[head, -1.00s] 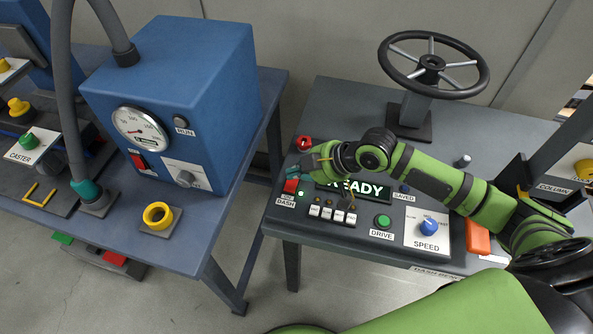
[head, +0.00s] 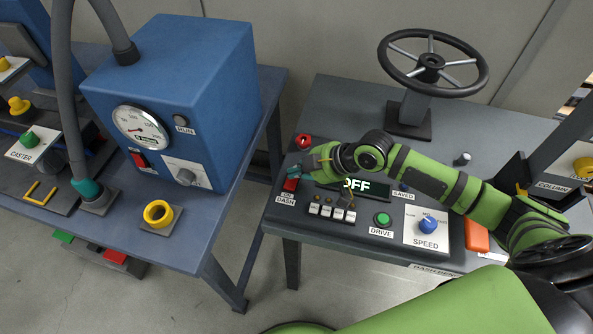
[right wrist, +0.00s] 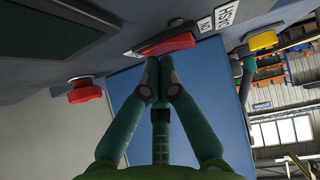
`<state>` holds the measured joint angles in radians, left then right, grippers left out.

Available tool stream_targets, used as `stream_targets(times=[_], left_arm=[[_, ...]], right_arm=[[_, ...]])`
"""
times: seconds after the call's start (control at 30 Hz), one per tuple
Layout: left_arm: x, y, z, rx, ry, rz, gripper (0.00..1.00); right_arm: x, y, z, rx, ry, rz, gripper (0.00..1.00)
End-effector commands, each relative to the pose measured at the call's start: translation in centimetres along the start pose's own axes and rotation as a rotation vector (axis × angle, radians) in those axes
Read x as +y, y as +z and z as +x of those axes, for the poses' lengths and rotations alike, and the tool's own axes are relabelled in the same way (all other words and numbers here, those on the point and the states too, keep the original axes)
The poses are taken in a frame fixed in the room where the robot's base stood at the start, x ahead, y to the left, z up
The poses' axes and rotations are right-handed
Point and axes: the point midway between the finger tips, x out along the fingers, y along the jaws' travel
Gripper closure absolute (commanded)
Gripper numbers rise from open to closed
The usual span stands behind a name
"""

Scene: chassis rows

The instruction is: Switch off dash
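The red dash switch (head: 290,185) sits at the left front of the dash panel, above a DASH label (head: 286,199). The panel's display (head: 359,187) shows "OFF", partly covered by my right arm. My right gripper (head: 299,171) is at the switch. In the right wrist view my right gripper (right wrist: 160,62) has its fingertips together with nothing between them, at the edge of the red switch (right wrist: 168,46). They appear to touch it. My left gripper is not in view.
A red button (head: 303,141) stands just behind the gripper. Several white keys (head: 331,213), a green DRIVE button (head: 383,219) and a blue SPEED knob (head: 428,226) lie to the right. A steering wheel (head: 433,66) rises behind; a blue machine (head: 190,100) stands left.

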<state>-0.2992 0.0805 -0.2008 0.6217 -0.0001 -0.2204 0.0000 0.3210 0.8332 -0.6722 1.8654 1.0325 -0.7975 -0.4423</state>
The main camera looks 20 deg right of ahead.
Motion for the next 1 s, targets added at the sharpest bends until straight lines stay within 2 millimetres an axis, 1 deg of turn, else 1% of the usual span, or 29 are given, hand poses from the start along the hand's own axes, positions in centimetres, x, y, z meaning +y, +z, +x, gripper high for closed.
stream_targets(times=[0.17, 0.4, 0.53, 0.6, 0.67, 0.77, 0.9, 0.93, 1.0], left_arm=[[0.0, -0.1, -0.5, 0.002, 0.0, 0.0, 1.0], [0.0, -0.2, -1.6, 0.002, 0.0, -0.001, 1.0], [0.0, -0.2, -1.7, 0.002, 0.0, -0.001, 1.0], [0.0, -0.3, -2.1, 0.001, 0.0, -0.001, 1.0], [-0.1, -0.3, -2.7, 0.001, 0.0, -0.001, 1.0], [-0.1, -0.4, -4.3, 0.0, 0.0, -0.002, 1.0], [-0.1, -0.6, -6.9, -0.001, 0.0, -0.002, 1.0], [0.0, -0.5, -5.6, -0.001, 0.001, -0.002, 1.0], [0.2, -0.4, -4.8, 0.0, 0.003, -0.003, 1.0]], right_arm=[[-0.5, 0.1, -0.1, -0.005, -0.004, 0.003, 1.0], [-1.7, -0.1, -0.2, -0.006, -0.008, 0.003, 1.0], [-1.9, -0.1, -0.2, -0.007, -0.009, 0.004, 1.0], [-1.9, -0.4, -0.5, -0.006, -0.008, 0.004, 1.0], [-1.7, -0.9, -0.9, -0.005, -0.006, 0.004, 1.0], [-1.4, -2.2, -1.9, -0.003, -0.001, 0.004, 1.0], [-0.9, -4.2, -3.5, -0.001, 0.006, 0.004, 1.0], [-0.8, -3.3, -3.7, -0.005, 0.01, 0.002, 1.0], [-0.5, -3.0, -5.2, -0.006, 0.01, -0.001, 1.0]])
